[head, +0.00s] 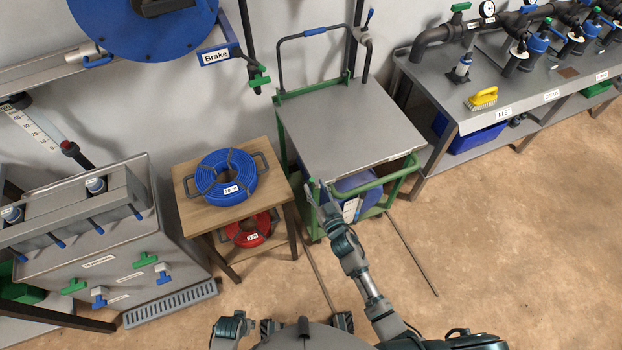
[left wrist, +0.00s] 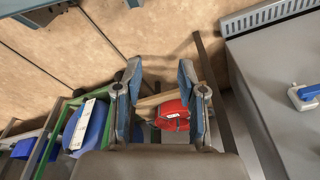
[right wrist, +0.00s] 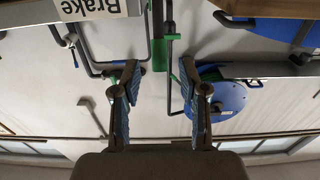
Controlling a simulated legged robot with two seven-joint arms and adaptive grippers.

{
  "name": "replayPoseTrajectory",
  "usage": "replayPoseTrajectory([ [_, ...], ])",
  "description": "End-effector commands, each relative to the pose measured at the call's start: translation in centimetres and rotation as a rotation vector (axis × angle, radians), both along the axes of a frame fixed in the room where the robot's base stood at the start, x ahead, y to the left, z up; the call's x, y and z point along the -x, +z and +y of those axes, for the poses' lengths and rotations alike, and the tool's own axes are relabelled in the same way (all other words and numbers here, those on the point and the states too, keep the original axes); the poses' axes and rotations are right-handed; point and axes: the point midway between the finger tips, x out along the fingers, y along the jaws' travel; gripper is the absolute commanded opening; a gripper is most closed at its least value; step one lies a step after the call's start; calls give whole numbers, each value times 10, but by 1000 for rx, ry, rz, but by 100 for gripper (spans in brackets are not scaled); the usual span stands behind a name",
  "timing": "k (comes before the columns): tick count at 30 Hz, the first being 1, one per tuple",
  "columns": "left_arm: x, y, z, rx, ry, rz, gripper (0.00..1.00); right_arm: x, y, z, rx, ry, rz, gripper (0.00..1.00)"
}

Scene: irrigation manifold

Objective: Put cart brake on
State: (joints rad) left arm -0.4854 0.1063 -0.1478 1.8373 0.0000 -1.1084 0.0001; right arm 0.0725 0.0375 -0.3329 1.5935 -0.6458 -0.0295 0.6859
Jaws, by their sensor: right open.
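The cart (head: 350,125) has a green frame, a grey top and a dark push handle (head: 318,33). A lever with a blue tip (head: 369,18) stands up at the handle's right end. My right gripper (head: 318,188) is at the cart's front left edge, low beside the frame. In the right wrist view its fingers (right wrist: 158,70) are apart with nothing between them. A white "Brake" label (right wrist: 92,8) shows upside down there, near the cart's edge. My left gripper (left wrist: 160,85) is open and empty, with the red hose coil (left wrist: 172,115) beyond its fingers; its fingers are not clear in the head view.
A blue hose reel (head: 145,25) with its own "Brake" plate (head: 216,56) hangs at upper left. A small table (head: 190,210) with a blue hose coil (head: 227,178) stands left of the cart. A pipe bench (head: 430,85) is at right. Floor in front of the bench is clear.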

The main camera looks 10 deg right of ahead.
Motion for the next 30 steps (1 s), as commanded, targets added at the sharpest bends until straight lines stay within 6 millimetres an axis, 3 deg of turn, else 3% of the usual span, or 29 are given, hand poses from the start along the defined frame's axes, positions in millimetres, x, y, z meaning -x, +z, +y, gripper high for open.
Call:
replayPoseTrajectory([
  [3,-2,6,0,0,1,-3,40,-20,-1,7,1,0,1,44],
  [7,-4,13,0,0,1,-6,40,-33,-1,11,0,0,1,44],
  [18,-5,16,0,0,2,-5,40,-39,0,13,0,0,1,44],
  [24,-5,16,0,0,1,-6,40,-39,0,13,0,0,1,0],
  [30,-5,16,-1,0,1,-6,40,-39,0,13,0,0,1,0],
])
